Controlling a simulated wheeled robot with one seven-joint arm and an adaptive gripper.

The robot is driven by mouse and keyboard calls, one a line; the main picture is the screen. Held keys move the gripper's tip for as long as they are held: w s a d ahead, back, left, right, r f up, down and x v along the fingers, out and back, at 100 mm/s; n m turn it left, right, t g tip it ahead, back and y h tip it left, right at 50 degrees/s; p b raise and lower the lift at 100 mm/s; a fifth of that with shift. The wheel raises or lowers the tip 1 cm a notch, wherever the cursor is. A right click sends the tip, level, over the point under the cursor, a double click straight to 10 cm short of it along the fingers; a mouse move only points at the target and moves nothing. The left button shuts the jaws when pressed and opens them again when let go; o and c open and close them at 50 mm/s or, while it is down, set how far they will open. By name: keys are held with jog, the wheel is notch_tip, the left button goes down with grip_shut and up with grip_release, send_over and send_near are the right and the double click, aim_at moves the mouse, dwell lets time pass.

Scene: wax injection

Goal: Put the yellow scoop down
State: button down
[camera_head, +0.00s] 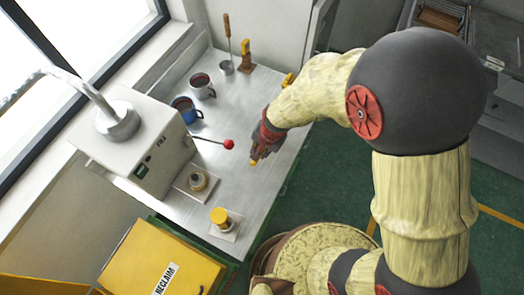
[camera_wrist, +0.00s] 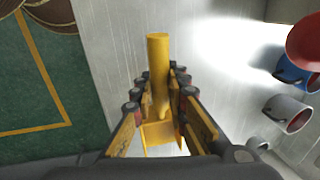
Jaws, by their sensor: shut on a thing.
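The yellow scoop (camera_wrist: 158,62) is between the fingers of my gripper (camera_wrist: 159,88) in the wrist view. My gripper is shut on it, with its round handle pointing away from my palm and its wider part close to the palm. In the head view my gripper (camera_head: 262,148) is over the right part of the metal bench (camera_head: 225,110), and only a small yellow tip of the scoop (camera_head: 253,163) shows there. My gripper hides the rest. I cannot tell whether the scoop touches the bench.
A blue mug (camera_head: 186,110) and a grey mug (camera_head: 203,87) stand left of my gripper. A red-knobbed lever (camera_head: 229,144) sticks out from the white machine (camera_head: 135,140). A yellow-topped pot (camera_head: 221,218) sits near the front. A ladle (camera_head: 227,67) stands at the back.

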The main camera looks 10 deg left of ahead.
jog(key=w+f, duration=0.1)
jog(key=f, duration=0.1)
jog(key=w+f, duration=0.1)
jog(key=w, duration=0.1)
jog(key=shift+f+b, duration=0.35)
jog(key=shift+d+b+x, duration=0.15)
jog(key=shift+b+x, duration=0.1)
jog(key=shift+x, duration=0.55)
jog(key=shift+d+b+x, duration=0.15)
jog(key=shift+b+x, duration=0.1)
jog(key=shift+x, duration=0.6)
jog(key=shift+f, duration=0.15)
jog(key=c, duration=1.8)
grip_release()
jog(key=shift+o, duration=0.2)
